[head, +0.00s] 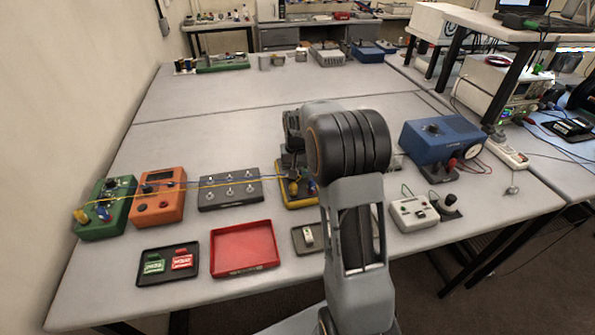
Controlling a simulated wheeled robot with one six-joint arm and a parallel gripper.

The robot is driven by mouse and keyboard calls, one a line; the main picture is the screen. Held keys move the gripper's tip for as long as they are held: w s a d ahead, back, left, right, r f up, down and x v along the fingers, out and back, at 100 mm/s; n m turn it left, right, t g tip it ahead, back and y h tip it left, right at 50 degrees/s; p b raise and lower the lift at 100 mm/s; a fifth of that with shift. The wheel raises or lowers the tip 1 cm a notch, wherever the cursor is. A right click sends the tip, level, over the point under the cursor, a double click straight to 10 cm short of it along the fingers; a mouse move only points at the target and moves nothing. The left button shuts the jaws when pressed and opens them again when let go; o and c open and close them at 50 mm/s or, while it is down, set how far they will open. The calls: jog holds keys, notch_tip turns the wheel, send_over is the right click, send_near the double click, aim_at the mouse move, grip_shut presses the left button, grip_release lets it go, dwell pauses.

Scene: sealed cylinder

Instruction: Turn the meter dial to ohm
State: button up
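A yellow-edged device (301,203) that looks like a handheld meter lies on the bench in the middle, partly hidden behind my arm. A dark part shows on its face, but its dial and markings are too small and covered to read. My gripper (291,160) is at the far end of my arm, over the back of this device. Its fingers are largely hidden, so I cannot tell whether they touch the dial or are open or shut. An orange box (158,194) with a dark display and knobs stands farther left.
A green box (106,208), a dark switch panel (230,188) and a blue box (442,138) stand on the bench. A red tray (244,247) and a black tray with tags (168,276) lie in front. Blue and yellow wires cross leftward.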

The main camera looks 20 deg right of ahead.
jog(key=o, duration=0.9)
notch_tip(320, 180, up, 14)
jog(key=shift+f, duration=0.1)
dwell(0.6)
